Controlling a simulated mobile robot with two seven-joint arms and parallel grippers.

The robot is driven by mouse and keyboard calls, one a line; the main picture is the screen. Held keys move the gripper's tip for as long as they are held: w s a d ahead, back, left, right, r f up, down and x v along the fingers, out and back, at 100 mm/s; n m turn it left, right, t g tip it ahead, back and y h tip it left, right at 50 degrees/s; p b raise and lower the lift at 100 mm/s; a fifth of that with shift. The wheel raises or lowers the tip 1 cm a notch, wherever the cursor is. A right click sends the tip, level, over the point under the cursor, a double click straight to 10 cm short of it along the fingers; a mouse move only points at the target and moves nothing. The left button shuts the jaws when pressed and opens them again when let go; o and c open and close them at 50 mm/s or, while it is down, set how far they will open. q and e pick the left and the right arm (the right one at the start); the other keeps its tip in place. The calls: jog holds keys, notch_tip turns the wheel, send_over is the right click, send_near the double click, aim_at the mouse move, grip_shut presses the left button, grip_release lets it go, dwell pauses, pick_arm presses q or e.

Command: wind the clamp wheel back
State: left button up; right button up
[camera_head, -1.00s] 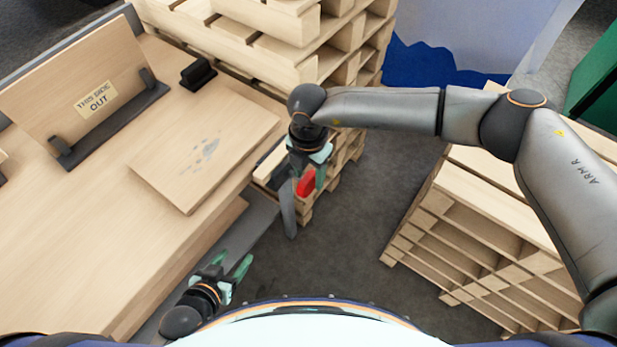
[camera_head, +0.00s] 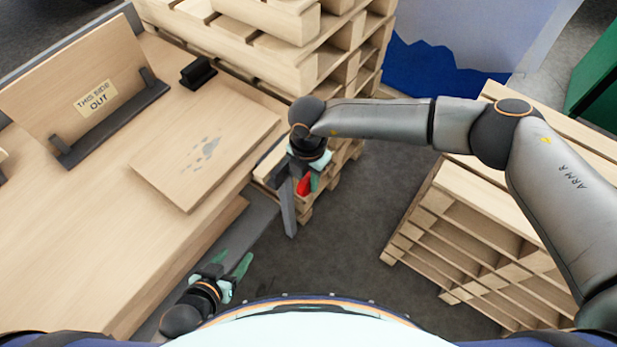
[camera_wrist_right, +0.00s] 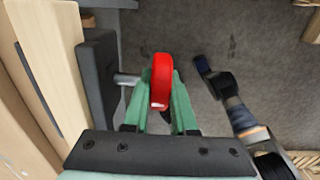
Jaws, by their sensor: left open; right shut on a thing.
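The red clamp wheel (camera_head: 303,186) is at the table's right edge, partly hidden by my right gripper. In the right wrist view the wheel (camera_wrist_right: 161,80) stands edge-on between the green fingers. My right gripper (camera_wrist_right: 160,98) is shut on it. A short metal spindle (camera_wrist_right: 127,80) runs from the wheel side to a dark clamp block (camera_wrist_right: 97,82) beside the wooden edge. My left gripper (camera_head: 236,268) is open and empty, low beside the table's front edge, well apart from the wheel.
A flat wooden board (camera_head: 205,155) lies on the table (camera_head: 60,240). A panel marked "THIS SIDE OUT" (camera_head: 80,85) stands in a dark holder. Stacked pallets (camera_head: 345,50) rise behind the wheel; another stack (camera_head: 470,235) stands at right. Grey floor (camera_head: 350,250) between is clear.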

grip_shut()
jog(key=shift+s+a+t+h, duration=0.1)
jog(key=shift+t+h, duration=0.4)
jog(key=shift+t, duration=0.2)
jog(key=shift+a+f+t+h+b, duration=0.15)
jog(key=shift+t+h+b, duration=0.2)
jog(key=shift+t+h, duration=0.25)
jog(key=t+h+b, duration=0.1)
jog(key=t+b, duration=0.1)
jog(key=shift+b, duration=0.4)
jog(key=shift+s+t+h+b, duration=0.1)
jog(key=shift+t+h+b, duration=0.4)
jog(key=shift+b, duration=0.15)
